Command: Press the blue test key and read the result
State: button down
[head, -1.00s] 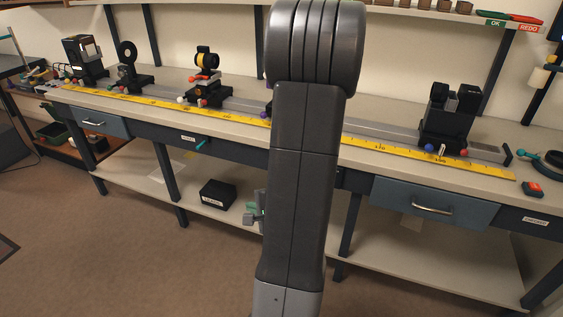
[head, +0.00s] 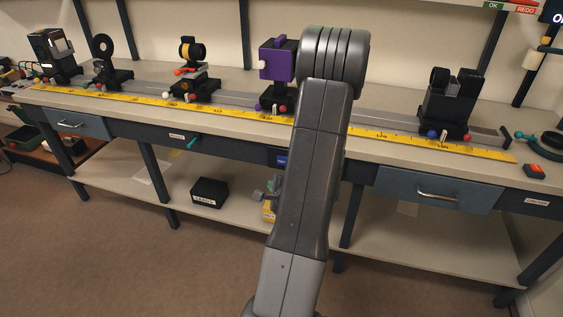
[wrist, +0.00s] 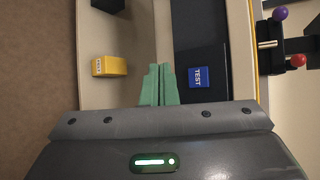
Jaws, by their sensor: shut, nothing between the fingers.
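The blue test key (wrist: 199,77), marked TEST, is on the dark front panel of the bench. In the wrist view it is just right of my gripper's fingertips. It also shows in the head view (head: 281,158), partly hidden behind my arm. My gripper (wrist: 159,72) has green fingers, shut and empty, beside the key and apart from it in the picture. In the head view the gripper is mostly hidden by my arm. I see no result display that I can read; a dark screen (head: 557,12) is cut off at the top right edge.
A yellow box (wrist: 109,66) and a black box (head: 208,193) sit on the lower shelf. On the bench, an optical rail (head: 225,103) with several mounts, including a purple block (head: 278,60), runs behind a yellow ruler (head: 390,138). Drawers (head: 437,189) flank the panel. The floor in front is clear.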

jog(key=p, duration=0.4)
send_near(278, 163)
notch_tip(278, 163, down, 3)
jog(key=w+a, duration=0.2)
jog(key=a, duration=0.1)
jog(key=shift+w+d+r, duration=0.2)
jog(key=shift+w+d, duration=0.1)
jog(key=shift+w, duration=0.5)
dwell(0.9)
jog(key=shift+w+d+b, duration=0.1)
jog(key=shift+w+b, duration=0.3)
jog(key=shift+w+d, duration=0.15)
jog(key=shift+w, duration=0.2)
dwell(0.6)
jog(key=shift+b, duration=0.4)
jog(key=shift+s+a+b, duration=0.25)
jog(key=shift+s+b, duration=0.5)
jog(key=shift+b, duration=0.05)
